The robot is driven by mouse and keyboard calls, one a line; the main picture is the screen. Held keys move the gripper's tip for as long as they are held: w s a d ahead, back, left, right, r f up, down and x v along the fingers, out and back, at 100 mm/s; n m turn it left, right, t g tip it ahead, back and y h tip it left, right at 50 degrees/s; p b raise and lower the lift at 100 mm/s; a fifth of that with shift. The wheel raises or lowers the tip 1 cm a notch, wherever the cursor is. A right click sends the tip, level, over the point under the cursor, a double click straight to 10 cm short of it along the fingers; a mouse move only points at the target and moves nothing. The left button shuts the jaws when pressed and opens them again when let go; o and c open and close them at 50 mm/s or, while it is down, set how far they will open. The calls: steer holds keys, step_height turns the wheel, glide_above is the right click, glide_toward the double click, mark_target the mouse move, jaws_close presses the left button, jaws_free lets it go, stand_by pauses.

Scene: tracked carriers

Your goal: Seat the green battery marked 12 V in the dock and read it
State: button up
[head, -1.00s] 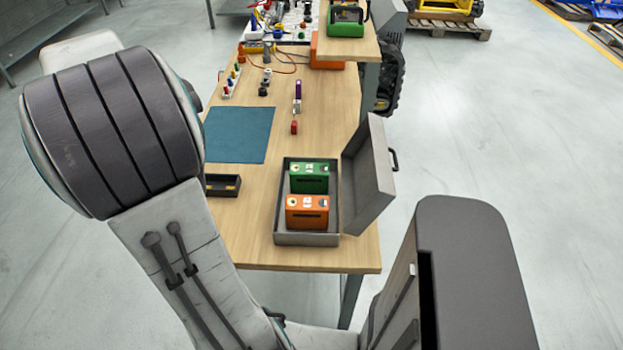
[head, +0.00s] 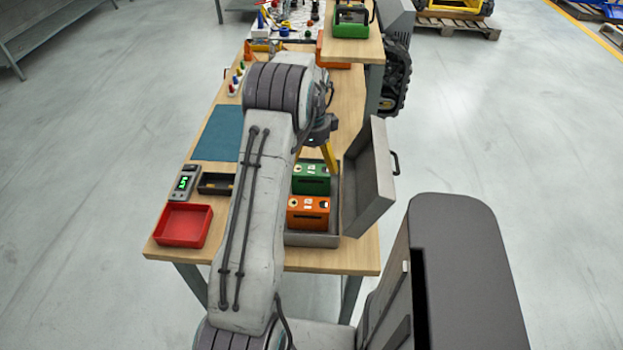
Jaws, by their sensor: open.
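A green battery (head: 311,180) stands in the back of an open grey case (head: 316,240), behind an orange battery (head: 308,213). The markings on their faces are too small to read. My gripper (head: 318,160), with yellow fingers, is open at the back of the case, just behind or above the green battery; I cannot tell whether it touches. A small black tray (head: 214,183), which looks like the dock, lies left of my arm, partly hidden by it, with no battery in it. A meter (head: 184,183) with lit green digits sits beside it; the digits are unclear.
The case's lid (head: 367,178) stands open on the right. A red tray (head: 183,225) is at the front left, and a blue mat (head: 219,134) lies behind the meter. Another green unit (head: 350,20) stands on a raised shelf (head: 352,48). Tools and small parts crowd the far end.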

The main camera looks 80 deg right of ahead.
mark_target(311, 172)
steer(key=shift+w+a+f+p, duration=0.1)
steer(key=shift+f+p, duration=0.25)
steer(key=shift+f, duration=1.2)
steer(key=shift+a+f+p, duration=0.1)
steer(key=shift+f+p, duration=0.2)
steer(key=shift+f, duration=1.25)
steer(key=shift+d, duration=0.1)
steer(key=c, duration=1.3)
steer(key=shift+d+r, duration=0.1)
steer(key=shift+r, duration=0.1)
steer(key=shift+c, duration=0.3)
